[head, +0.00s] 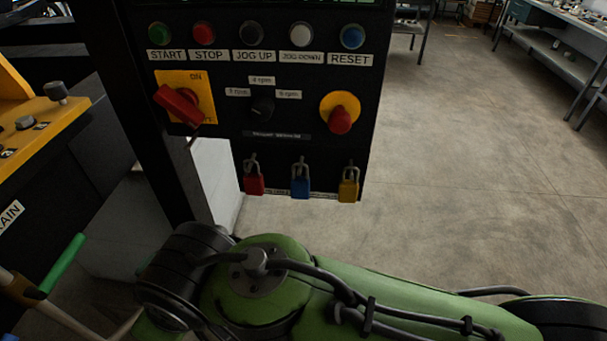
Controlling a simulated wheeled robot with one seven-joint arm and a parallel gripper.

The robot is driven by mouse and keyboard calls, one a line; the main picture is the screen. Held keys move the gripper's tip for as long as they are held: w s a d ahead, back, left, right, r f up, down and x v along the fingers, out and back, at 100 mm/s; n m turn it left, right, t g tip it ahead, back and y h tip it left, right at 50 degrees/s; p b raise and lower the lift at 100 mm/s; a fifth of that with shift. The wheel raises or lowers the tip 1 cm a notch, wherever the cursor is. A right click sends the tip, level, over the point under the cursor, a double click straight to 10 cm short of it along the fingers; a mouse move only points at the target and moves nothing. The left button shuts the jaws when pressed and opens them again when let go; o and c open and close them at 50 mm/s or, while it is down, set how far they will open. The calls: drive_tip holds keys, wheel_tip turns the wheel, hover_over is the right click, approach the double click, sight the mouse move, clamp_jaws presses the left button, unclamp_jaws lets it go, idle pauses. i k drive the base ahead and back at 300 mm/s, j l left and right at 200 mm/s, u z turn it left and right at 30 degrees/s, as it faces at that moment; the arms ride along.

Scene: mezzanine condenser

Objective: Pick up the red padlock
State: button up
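The red padlock (254,184) hangs by its grey shackle near the bottom edge of the black control panel (215,140). It is the leftmost of three padlocks in a row. A blue padlock (300,186) hangs to its right, and a yellow padlock (348,190) hangs at the right end. My green arm crosses the lower part of the head view, below the padlocks and apart from them in the picture. My gripper does not show in this view.
Above the padlocks are a red rotary switch (180,103), a black knob (262,109), a red emergency button (340,120) and a row of push buttons. Yellow equipment (50,115) and a green-handled lever (62,263) stand at left. Open concrete floor (460,150) lies at right.

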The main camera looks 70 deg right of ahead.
sight(253, 183)
drive_tip(key=z, duration=1.85)
